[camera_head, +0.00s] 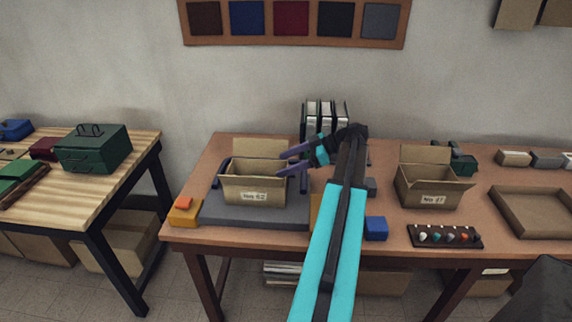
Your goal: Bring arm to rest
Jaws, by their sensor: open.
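My arm reaches up from the bottom of the head view, cyan and dark. My gripper (281,164) is at its end, pointing left, with two purple fingers apart and nothing seen between them. The fingertips lie over the right part of an open cardboard box (252,190) labelled as a numbered box. I cannot tell whether the fingers touch the box or are above or in front of it. The inside of the box is mostly hidden.
A second open box (428,190), a shallow tray (535,212), a dark strip with coloured knobs (445,236) and a blue block (376,228) are on the right. Binders (320,115) stand behind my gripper. A wooden table (90,190) holds a green case (93,150).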

